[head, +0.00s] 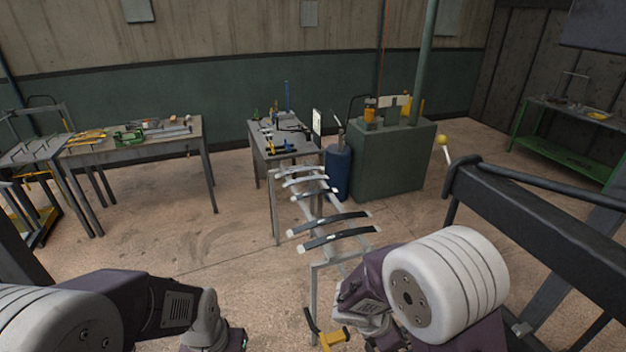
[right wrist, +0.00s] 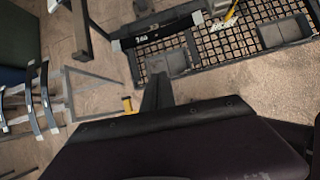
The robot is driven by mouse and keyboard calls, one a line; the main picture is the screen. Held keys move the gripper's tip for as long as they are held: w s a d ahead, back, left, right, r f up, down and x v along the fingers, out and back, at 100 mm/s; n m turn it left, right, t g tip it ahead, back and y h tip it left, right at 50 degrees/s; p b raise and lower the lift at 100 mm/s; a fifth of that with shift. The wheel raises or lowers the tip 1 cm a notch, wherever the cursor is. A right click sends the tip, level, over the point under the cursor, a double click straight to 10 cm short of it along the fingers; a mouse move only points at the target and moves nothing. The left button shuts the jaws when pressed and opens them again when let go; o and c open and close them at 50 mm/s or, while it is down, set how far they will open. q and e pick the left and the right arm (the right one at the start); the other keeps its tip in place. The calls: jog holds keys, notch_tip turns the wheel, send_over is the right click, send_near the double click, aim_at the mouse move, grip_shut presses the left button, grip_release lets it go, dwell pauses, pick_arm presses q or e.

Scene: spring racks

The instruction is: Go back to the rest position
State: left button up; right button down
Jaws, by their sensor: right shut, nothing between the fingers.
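My right arm comes in from the lower right of the head view, in front of the rack. My right gripper (right wrist: 156,88) shows as a dark narrow shape in the right wrist view, shut and empty. It touches nothing that I can see. My left arm lies along the bottom left of the head view; its gripper is outside the picture. The spring rack (head: 318,275) stands in the middle with several curved dark and silver leaf springs (head: 335,222) across it. Some springs also show at the left of the right wrist view (right wrist: 44,98).
A yellow-and-black tool (head: 331,337) is at the bottom centre. A dark metal frame (head: 540,225) stands close at the right. Tool tables (head: 205,150), a green cabinet (head: 390,160) and a blue cylinder (head: 338,172) stand behind. The floor left of the rack is clear.

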jog(key=s+d+f+m+g+y+b, duration=0.2)
jog(key=s+d+f+m+y+b, duration=0.3)
jog(key=f+m+b, duration=0.55)
jog(key=s+a+f+m+t+y+b, duration=0.1)
jog(key=s+a+m+b, duration=0.1)
jog(key=a+m, duration=0.4)
jog(key=m, duration=0.5)
jog(key=shift+a+y, duration=0.25)
jog(key=shift+y, duration=0.05)
jog(key=shift+f, duration=0.1)
